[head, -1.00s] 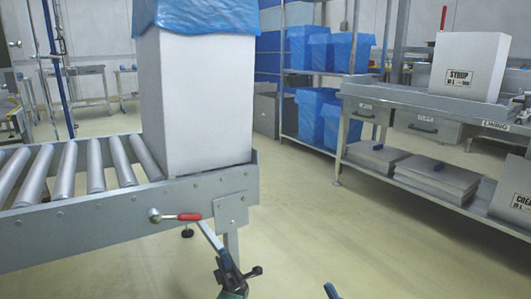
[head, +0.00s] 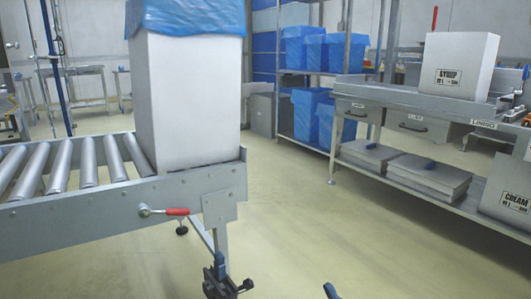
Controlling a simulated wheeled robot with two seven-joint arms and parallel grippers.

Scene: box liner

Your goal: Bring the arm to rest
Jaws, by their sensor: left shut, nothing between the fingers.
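My left gripper (head: 219,270) shows at the bottom of the head view, a dark body with a blue tip. It is shut and empty, in front of the conveyor's leg in the picture. No object is held in it. A blue tip (head: 331,291) at the bottom edge, right of it, looks like part of my right gripper; the rest is cut off, so its jaws cannot be judged.
A tall white box (head: 190,100) with a blue liner (head: 186,17) over its top stands on the roller conveyor (head: 100,222). Right is a workbench (head: 400,96) with a SYRUP box (head: 456,62). A rack with blue-lined bins (head: 305,46) stands behind. The floor between is clear.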

